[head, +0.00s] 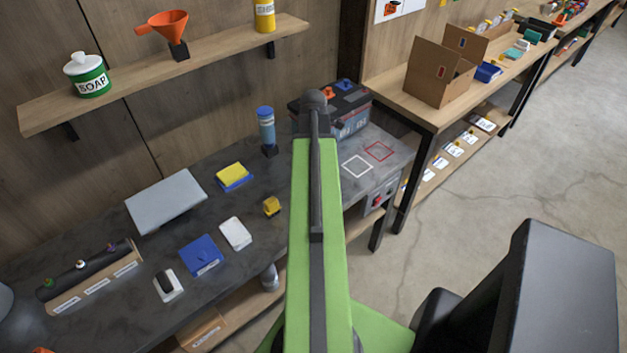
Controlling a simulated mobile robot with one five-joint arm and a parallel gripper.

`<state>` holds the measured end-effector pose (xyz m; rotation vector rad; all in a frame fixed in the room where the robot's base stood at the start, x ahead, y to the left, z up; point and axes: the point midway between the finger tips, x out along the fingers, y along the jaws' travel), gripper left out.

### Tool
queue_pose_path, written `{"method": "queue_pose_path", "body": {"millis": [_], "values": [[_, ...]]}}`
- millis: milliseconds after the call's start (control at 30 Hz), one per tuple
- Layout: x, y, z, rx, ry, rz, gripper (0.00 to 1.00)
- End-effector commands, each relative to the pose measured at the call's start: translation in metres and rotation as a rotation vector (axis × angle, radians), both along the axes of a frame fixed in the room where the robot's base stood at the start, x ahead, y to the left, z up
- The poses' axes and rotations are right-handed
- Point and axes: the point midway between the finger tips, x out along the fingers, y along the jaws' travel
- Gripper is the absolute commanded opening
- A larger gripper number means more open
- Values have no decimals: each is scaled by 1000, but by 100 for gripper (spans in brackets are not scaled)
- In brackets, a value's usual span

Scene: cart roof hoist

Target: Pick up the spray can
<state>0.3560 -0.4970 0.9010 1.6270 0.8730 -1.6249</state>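A blue cylinder with a darker blue top (266,128) stands upright on a small black block at the back of the dark workbench (110,240), left of my green arm. It looks most like a spray can, but I cannot read a label. A yellow can (264,16), partly cut off by the top edge, stands on the wall shelf. A grey cylinder (269,278) shows below the bench front; its kind is unclear. My arm rises through the middle of the view. My gripper's fingers cannot be seen, and nothing visible is held.
A car battery (338,112) sits beside the arm's far end, partly hidden by it. A soap tub (86,75) and orange funnel (166,30) occupy the wall shelf (110,100). A grey laptop-like slab (165,200) lies on the bench. Open floor (500,190) lies right.

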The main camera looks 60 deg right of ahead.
Motion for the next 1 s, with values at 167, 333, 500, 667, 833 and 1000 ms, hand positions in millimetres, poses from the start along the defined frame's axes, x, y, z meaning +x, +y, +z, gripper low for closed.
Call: {"method": "queue_pose_path", "body": {"millis": [167,333,500,667,833,1000], "values": [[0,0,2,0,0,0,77],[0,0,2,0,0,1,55],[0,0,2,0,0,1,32],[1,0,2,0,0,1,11],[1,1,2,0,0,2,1],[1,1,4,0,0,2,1]]}}
